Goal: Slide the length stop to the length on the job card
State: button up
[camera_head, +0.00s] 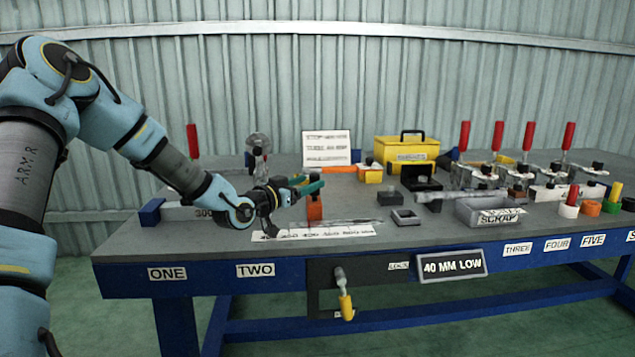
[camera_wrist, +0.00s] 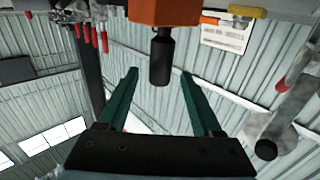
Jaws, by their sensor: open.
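The orange length stop (camera_head: 314,209) stands on the bench at the scale strip (camera_head: 313,232), which has printed numbers too small to read fully. In the wrist view the orange block (camera_wrist: 165,11) shows with its black knob (camera_wrist: 160,57) between my fingers, with space on both sides. My gripper (camera_head: 308,184) is open beside the upper part of the stop; its green fingers also show in the wrist view (camera_wrist: 159,74). A white card with printed lines (camera_head: 326,146), likely the job card, stands at the back; its text is not clearly legible.
A yellow toolbox (camera_head: 406,148) and red-handled clamps (camera_head: 497,137) stand behind and to the right. A grey scrap bin (camera_head: 482,212) sits near the front edge. A "40 MM LOW" sign (camera_head: 452,265) and a yellow-handled lever (camera_head: 345,300) are on the bench front.

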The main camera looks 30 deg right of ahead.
jog(key=shift+v, duration=2.25)
